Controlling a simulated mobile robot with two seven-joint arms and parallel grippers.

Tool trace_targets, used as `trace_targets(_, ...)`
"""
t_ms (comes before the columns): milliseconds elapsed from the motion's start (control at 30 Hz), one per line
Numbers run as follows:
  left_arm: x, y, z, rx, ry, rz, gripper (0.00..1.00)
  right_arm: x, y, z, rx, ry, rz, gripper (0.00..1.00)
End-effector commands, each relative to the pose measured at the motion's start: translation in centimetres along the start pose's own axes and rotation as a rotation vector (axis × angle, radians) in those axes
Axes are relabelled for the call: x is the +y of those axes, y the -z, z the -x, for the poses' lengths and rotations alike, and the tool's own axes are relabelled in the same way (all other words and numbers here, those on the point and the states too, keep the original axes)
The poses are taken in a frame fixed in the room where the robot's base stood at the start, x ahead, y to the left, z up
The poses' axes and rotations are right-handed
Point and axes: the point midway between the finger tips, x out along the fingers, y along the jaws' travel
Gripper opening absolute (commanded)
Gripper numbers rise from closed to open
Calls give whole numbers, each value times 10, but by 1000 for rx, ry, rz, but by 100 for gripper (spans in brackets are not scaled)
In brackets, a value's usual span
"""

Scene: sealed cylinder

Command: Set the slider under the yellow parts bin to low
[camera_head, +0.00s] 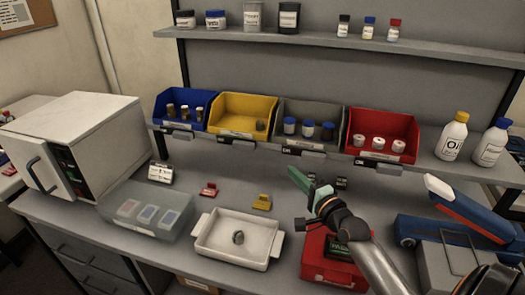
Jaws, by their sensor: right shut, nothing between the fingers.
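The yellow parts bin (262,104) stands on the raised shelf, second from the left in a row of bins, with a small grey-brown part in it. On the shelf edge under it is a small grey slider strip (241,142) with a dark tag at its left. Its setting is too small to read. My right gripper (293,172), with green fingers, is shut and empty. In the picture it shows below and right of the yellow bin, under the grey bin, apart from the slider. My left gripper is not in view.
Blue (201,101), grey (334,111) and red (405,125) bins share the shelf, with similar strips below them. On the worktop are a white tray (266,262), a clear-lidded box (117,203), a red box (312,264), red and yellow clips, and a white oven-like cabinet (95,115).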

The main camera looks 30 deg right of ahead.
Motion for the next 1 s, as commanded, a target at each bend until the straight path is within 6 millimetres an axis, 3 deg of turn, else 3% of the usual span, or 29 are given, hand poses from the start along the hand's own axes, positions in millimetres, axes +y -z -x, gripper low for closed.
trace_targets(367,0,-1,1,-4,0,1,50,0,0,-7,0,0,-1,0)
trace_targets(967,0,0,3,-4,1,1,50,-1,0,-103,1,1,1,0)
trace_targets(1000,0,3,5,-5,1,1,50,-2,-7,-108,-1,0,-4,0)
